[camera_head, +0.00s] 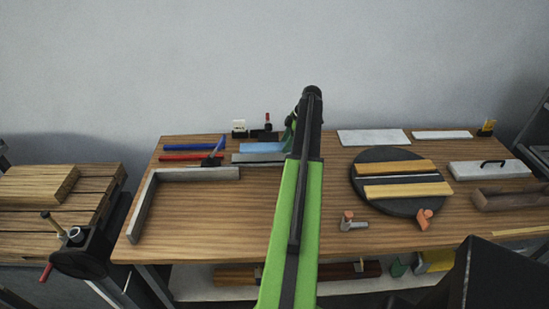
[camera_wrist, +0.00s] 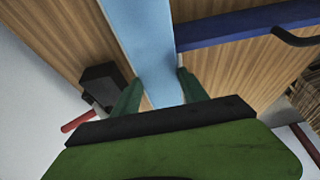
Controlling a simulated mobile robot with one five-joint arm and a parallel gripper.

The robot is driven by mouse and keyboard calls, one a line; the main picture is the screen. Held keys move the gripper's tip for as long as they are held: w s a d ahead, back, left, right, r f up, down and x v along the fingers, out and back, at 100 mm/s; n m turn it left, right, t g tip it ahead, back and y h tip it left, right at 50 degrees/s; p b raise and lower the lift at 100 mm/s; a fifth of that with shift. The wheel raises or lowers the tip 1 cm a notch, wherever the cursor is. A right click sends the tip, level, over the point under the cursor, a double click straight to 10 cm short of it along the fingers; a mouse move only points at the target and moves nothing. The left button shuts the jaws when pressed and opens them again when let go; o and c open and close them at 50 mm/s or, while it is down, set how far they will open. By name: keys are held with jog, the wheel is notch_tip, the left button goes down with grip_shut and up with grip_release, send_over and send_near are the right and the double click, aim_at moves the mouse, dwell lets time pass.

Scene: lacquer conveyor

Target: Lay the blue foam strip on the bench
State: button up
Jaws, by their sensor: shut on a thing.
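The light blue foam strip (camera_head: 260,147) shows at the back of the wooden bench (camera_head: 220,215), left of my arm. In the wrist view the strip (camera_wrist: 143,35) runs from between my green fingers up to the top edge of the picture. My gripper (camera_wrist: 157,84) is shut on one end of it. In the head view my gripper (camera_head: 289,136) is partly hidden behind my arm. I cannot tell whether the strip touches the bench top or hangs just above it.
A dark blue bar (camera_wrist: 235,27) lies right of the strip in the wrist view. A grey L-shaped fence (camera_head: 190,174) stands on the left; a black turntable (camera_head: 371,174) with yellow boards is on the right. The front middle of the bench is clear.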

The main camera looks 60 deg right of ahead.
jog(key=b, duration=0.2)
send_over(274, 156)
jog(key=s, duration=0.1)
jog(key=f, duration=0.3)
jog(key=shift+d+f, duration=0.1)
jog(key=shift+d, duration=0.25)
notch_tip(274, 156, down, 4)
jog(key=b, duration=0.4)
jog(key=shift+f, duration=0.2)
jog(key=shift+r, duration=0.25)
jog(key=shift+f, duration=0.2)
jog(key=o, duration=1.4)
jog(key=shift+r, duration=0.1)
